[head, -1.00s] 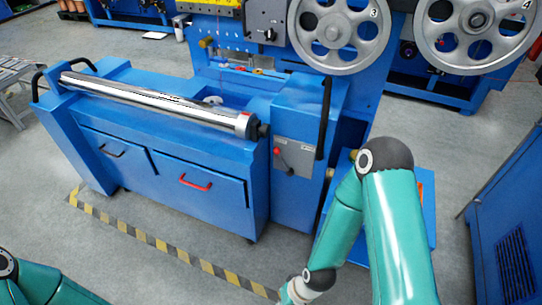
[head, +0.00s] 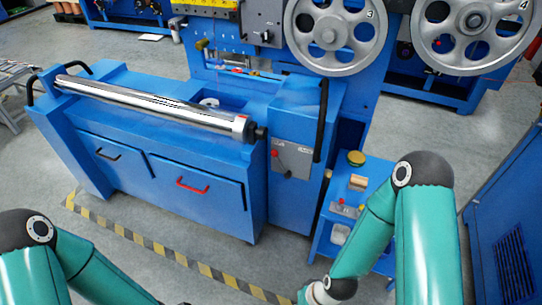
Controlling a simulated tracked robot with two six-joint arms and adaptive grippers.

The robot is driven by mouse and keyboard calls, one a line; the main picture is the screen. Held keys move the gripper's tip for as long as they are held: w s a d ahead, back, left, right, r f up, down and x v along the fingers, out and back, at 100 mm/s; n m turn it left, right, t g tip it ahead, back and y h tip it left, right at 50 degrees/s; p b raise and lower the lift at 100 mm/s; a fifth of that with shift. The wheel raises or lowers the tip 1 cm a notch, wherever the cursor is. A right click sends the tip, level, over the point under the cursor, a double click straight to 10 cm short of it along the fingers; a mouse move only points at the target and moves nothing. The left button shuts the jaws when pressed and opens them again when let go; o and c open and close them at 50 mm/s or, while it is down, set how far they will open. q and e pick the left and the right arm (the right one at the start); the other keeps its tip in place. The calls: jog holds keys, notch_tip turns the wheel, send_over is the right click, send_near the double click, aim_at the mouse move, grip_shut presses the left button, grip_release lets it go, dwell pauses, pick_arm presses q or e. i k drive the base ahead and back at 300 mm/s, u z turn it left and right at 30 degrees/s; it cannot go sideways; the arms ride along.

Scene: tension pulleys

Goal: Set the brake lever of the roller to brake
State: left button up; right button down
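The roller (head: 150,102) is a long shiny metal cylinder lying along the top of the blue machine. A grey plate (head: 291,159) with a small red-knobbed brake lever (head: 275,154) sits on the machine's front, below the roller's right end. The lever's exact setting is too small to tell. My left arm comes in at the bottom left and my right arm at the bottom right. Both grippers lie below the picture's edge, so their fingers do not show.
A blue shelf cart (head: 346,184) with small parts stands right of the machine. Two spoked pulleys (head: 335,36) (head: 474,36) hang behind. Yellow-black floor tape (head: 170,255) runs in front of the machine. A blue cabinet (head: 510,215) stands at the right. Grey floor is clear in front.

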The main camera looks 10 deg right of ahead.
aim_at(288, 174)
jog(key=z, duration=0.05)
jog(key=i, duration=0.95)
jog(key=u, duration=0.1)
